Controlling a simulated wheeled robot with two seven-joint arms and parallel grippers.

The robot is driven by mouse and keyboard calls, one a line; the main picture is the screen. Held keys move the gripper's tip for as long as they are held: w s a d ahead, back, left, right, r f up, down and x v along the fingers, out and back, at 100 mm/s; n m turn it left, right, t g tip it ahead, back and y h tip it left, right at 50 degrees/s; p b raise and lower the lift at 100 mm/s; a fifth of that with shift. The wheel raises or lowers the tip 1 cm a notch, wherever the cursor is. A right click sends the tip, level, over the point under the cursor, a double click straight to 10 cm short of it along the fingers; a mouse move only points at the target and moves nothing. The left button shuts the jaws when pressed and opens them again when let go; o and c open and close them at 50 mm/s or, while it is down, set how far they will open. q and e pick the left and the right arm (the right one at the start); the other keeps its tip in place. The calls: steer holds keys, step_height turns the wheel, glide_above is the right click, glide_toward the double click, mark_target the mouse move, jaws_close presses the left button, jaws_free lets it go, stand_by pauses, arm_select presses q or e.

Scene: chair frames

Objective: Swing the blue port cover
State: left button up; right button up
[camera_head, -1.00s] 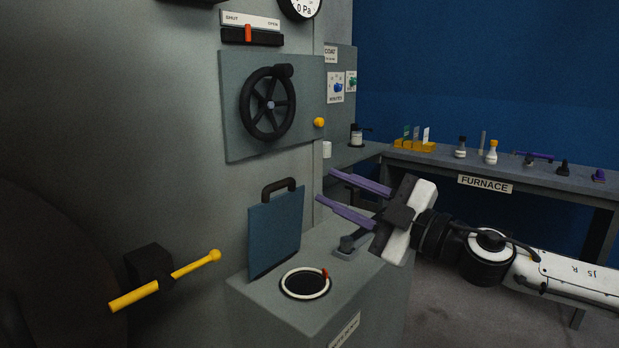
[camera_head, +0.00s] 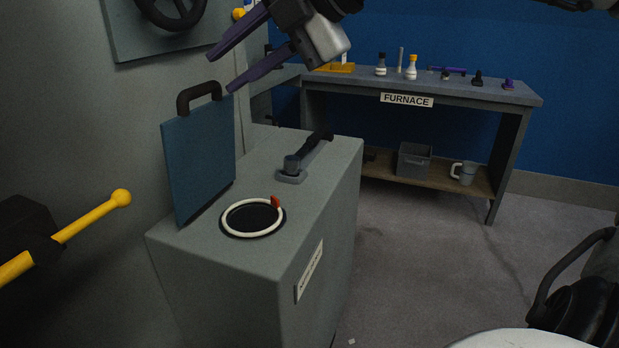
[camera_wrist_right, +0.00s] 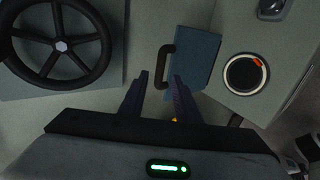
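The blue port cover (camera_head: 200,158) stands upright at the left edge of the grey pedestal top, with a dark handle (camera_head: 199,94) on its upper edge. The round port (camera_head: 252,217) with a pale ring and a red mark lies flat in front of it, uncovered. My right gripper (camera_head: 220,72) is open, its purple fingers above and beside the handle. In the right wrist view the fingers (camera_wrist_right: 157,92) point toward the cover, and the handle lies ahead between their lines, apparently not gripped. My left gripper is not in view.
A black lever (camera_head: 305,155) sits on the grey pedestal (camera_head: 320,200) behind the port. A yellow rod (camera_head: 90,217) juts in at left. A handwheel (camera_wrist_right: 60,45) is on the wall panel. The furnace table (camera_head: 420,88) stands behind, with open floor before it.

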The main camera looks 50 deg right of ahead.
mark_target(204, 88)
steer(key=p+x, duration=0.1)
steer(key=x, duration=0.5)
steer(key=shift+w+a+f, duration=0.1)
steer(key=shift+w+f, duration=0.1)
steer(key=shift+s, duration=0.1)
jaws_close()
steer(key=shift+s+f+b, duration=0.15)
steer(key=shift+s+b, duration=0.1)
steer(key=shift+b, duration=0.2)
steer(key=shift+s+d+f+b, duration=0.2)
steer(key=shift+s+d+b, duration=0.15)
steer(key=shift+s+b, duration=0.25)
steer(key=shift+s+d+f+b, duration=0.2)
steer(key=shift+s+d+b, duration=0.2)
steer(key=shift+s, duration=0.45)
steer(key=shift+s+d+f+b, duration=0.15)
steer(key=shift+s+d+b, duration=0.1)
steer(key=shift+s+b, duration=0.35)
steer(key=shift+s, duration=0.1)
